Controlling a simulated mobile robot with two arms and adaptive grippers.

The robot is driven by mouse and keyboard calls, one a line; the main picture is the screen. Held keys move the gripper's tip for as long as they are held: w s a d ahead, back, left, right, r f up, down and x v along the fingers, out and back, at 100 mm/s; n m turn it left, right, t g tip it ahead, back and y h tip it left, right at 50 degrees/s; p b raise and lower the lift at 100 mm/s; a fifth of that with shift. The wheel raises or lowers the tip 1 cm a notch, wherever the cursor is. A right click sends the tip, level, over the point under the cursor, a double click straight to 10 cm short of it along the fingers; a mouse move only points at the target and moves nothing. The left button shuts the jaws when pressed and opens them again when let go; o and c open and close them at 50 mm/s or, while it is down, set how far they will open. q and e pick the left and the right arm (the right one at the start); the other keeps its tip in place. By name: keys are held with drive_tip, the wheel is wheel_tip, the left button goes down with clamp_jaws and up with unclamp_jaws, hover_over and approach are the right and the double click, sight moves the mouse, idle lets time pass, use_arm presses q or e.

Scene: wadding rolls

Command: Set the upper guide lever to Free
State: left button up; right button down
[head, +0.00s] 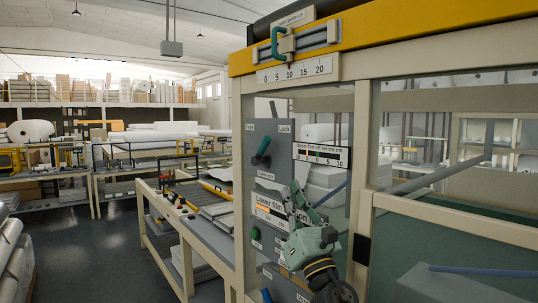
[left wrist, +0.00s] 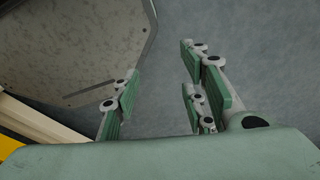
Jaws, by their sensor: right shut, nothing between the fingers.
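The upper guide lever (head: 262,150) has a dark green handle and sits on a grey panel (head: 270,182) in the head view. Its handle leans up and to the right, towards the Lock label (head: 284,128); another label, hard to read, is at the upper left. My right gripper (head: 302,194) is shut and empty, below and to the right of the lever, apart from it. My left gripper (left wrist: 163,80) shows only in the left wrist view, open and empty above a grey floor.
An upper film scale (head: 322,154) is right of the lever. A lower green knob (head: 256,233) is below. A cream frame post (head: 363,180) stands right of my right gripper. A yellow beam (head: 400,38) with a green-handled slider (head: 277,43) runs overhead. A roller table (head: 190,215) stands left.

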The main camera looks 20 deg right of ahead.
drive_tip(key=p, duration=0.1)
approach(267, 146)
use_arm(q)
drive_tip(key=shift+s+d+r, duration=0.1)
drive_tip(key=shift+s+r, duration=0.15)
drive_tip(key=shift+s, duration=0.4)
drive_tip(key=shift+s+r, duration=0.25)
drive_tip(key=shift+s, duration=0.35)
use_arm(e)
drive_tip(key=shift+x, duration=3.5)
use_arm(q)
drive_tip(key=shift+w, duration=0.2)
use_arm(e)
drive_tip(key=shift+w+d+f, duration=0.1)
use_arm(q)
drive_tip(key=shift+w+r, duration=0.1)
use_arm(e)
drive_tip(key=shift+d, duration=0.15)
drive_tip(key=shift+a+r, duration=0.25)
drive_tip(key=shift+a, duration=0.05)
use_arm(q)
drive_tip(key=shift+s+a+r, duration=0.1)
drive_tip(key=shift+s+a, duration=0.15)
drive_tip(key=shift+a, duration=0.65)
use_arm(e)
drive_tip(key=shift+d, duration=0.15)
drive_tip(key=shift+w, duration=0.1)
